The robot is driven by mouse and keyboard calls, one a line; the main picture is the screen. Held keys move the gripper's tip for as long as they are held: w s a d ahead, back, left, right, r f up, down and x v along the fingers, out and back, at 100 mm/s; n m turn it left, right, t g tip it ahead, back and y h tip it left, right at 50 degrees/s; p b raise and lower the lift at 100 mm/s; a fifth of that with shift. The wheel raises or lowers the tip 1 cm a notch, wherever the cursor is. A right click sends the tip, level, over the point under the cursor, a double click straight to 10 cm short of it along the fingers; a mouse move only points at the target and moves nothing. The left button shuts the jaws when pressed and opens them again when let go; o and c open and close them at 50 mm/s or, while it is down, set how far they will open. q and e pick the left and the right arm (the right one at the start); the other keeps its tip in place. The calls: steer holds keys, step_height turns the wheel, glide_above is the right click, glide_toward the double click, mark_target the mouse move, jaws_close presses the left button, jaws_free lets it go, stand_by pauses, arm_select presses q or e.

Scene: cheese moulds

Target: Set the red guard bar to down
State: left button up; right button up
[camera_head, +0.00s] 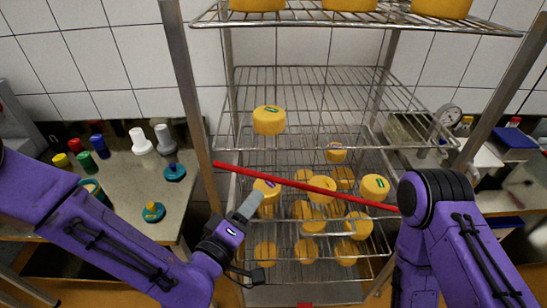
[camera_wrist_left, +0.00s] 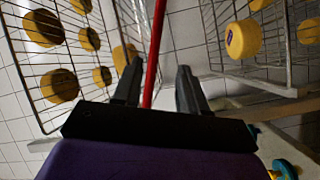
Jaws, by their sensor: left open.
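The red guard bar (camera_head: 300,183) runs across the front of the wire rack. It slopes from the left post down to the right, where my right arm hides its end. My left gripper (camera_head: 252,203) is just below the bar's left part, in front of the rack, with its fingers pointing up towards the bar. In the left wrist view the left gripper (camera_wrist_left: 158,75) is open, and the red bar (camera_wrist_left: 155,50) shows in the gap between its fingers. I cannot tell whether they touch. My right gripper is out of view.
The wire rack (camera_head: 300,92) holds several yellow cheeses (camera_head: 269,120) on its shelves behind the bar. A left counter (camera_head: 140,195) carries coloured cups and knobbed lids. A right counter (camera_head: 487,158) has a dial gauge (camera_head: 447,115). Metal posts stand at both rack sides.

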mark_target(268, 179)
arm_select(q)
steer(key=b+x, duration=0.2)
steer(key=b, duration=0.2)
steer(key=r+b+x, duration=0.1)
steer(key=b+x, duration=0.1)
steer(key=b, duration=0.2)
steer(key=shift+w+d, duration=0.25)
steer(key=shift+w, duration=0.1)
steer(key=p+x, duration=0.1)
steer(key=x, duration=0.5)
steer(key=shift+f+p, duration=0.15)
steer(key=shift+p, duration=0.25)
steer(key=shift+s, duration=0.1)
jaws_close()
